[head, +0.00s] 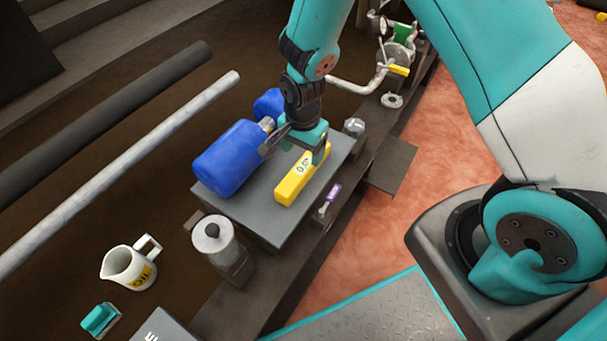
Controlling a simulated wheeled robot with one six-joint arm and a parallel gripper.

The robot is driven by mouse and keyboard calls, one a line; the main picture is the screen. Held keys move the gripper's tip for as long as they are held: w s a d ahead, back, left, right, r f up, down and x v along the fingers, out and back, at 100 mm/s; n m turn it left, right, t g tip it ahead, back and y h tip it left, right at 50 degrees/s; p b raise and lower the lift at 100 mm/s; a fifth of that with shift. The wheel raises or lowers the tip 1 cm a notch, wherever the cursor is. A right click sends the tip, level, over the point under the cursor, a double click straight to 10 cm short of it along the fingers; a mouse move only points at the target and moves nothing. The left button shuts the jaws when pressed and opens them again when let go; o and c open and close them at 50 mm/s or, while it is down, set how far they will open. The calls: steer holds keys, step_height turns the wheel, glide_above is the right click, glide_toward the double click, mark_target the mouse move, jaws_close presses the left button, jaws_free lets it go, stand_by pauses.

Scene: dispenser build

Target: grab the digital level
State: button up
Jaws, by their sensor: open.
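The digital level (289,187) is a yellow bar with a small display reading near its far end. It lies on a grey raised platform (275,231), slanting from lower left to upper right. My gripper (304,152) is open and points down at the level's far end, with its fingers around or just above that end. I cannot tell whether the fingers touch it. The gripper hides part of the level's far end.
A metal canister (213,238) and an oil jug (129,266) are at the lower left. A purple-handled tool (331,194) lies right of the level. Pipes (120,172) run along the left.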

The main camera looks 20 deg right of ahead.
mark_target(304, 165)
step_height(304, 165, down, 8)
steer(key=b, duration=0.2)
steer(key=shift+d+r+b, duration=0.15)
steer(key=shift+r+b, duration=0.1)
steer(key=shift+b, duration=0.15)
steer(key=shift+s, duration=0.1)
steer(key=c, duration=1.2)
steer(key=shift+r, duration=0.1)
